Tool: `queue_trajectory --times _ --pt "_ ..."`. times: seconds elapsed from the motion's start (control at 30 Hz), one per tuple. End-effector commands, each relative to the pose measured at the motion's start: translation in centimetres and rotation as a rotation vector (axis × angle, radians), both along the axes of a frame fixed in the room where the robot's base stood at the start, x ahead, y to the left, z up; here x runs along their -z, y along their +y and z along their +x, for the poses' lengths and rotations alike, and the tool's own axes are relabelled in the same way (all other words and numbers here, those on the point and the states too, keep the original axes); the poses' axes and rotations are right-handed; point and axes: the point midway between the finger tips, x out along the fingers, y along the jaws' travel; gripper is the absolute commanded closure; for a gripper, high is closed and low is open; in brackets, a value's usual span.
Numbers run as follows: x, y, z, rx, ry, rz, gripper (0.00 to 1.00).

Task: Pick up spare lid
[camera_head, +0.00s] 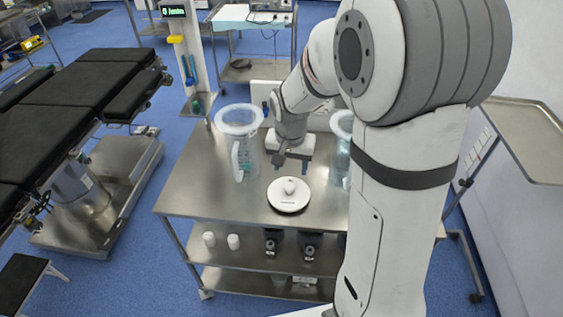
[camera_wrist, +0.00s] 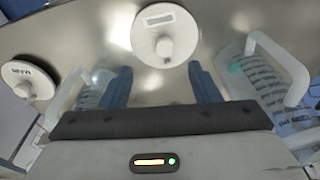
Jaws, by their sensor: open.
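A round white lid (camera_head: 289,203) with a central knob lies flat on the steel table in the head view. It also shows in the wrist view (camera_wrist: 150,42), at top centre, with a label too small to read. My gripper (camera_head: 293,165) is above the table, on the far side of this lid. In the wrist view its two blue fingers (camera_wrist: 160,70) are spread and empty, with the lid beyond their tips. A second white lid (camera_wrist: 25,92), whose label seems to read MAIN, shows at the left of the wrist view.
Two clear jugs stand on the steel table (camera_head: 196,190), a left one (camera_head: 246,150) and a right one (camera_head: 340,168) partly hidden by my arm. They flank my gripper. The lower shelf holds white and dark containers. Table space left of the lid is clear.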

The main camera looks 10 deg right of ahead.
Motion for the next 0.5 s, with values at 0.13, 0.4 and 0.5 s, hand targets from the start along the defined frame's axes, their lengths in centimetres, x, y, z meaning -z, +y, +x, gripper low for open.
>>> queue_trajectory --times 0.13,0.4,0.5 --pt "2.2 0.3 2.0 0.053 0.017 0.002 0.44" --pt "4.9 0.2 2.9 0.079 0.022 0.002 0.44" --pt "5.9 0.1 2.9 0.079 0.022 0.002 0.44"
